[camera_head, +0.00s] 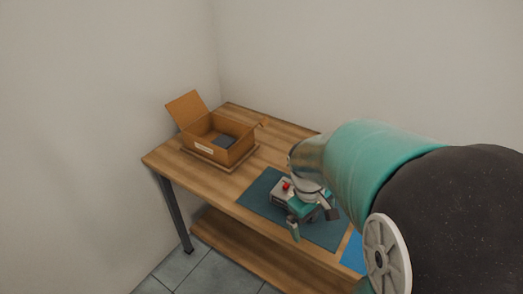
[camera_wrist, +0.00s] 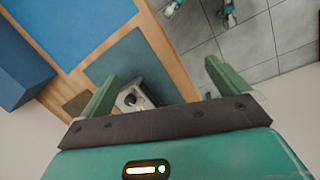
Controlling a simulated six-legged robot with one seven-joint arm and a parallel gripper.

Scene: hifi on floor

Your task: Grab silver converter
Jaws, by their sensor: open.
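The silver converter (camera_head: 281,191) is a small grey box with a red part on top. It sits on the dark teal mat (camera_head: 262,200) on the wooden table. In the wrist view the silver converter (camera_wrist: 133,98) shows with a dark round knob, partly hidden behind my gripper's base. My gripper (camera_head: 312,222) is open and empty above the mat, just right of the converter in the head view. In the wrist view my gripper (camera_wrist: 158,85) has its two green fingers spread, with the converter nearer the left finger. Whether a finger touches it I cannot tell.
An open cardboard box (camera_head: 204,149) with a dark item inside stands at the table's back left. A blue mat (camera_head: 353,252) lies at the front right. A blue block (camera_wrist: 20,75) shows in the wrist view. Bare wood lies between box and teal mat.

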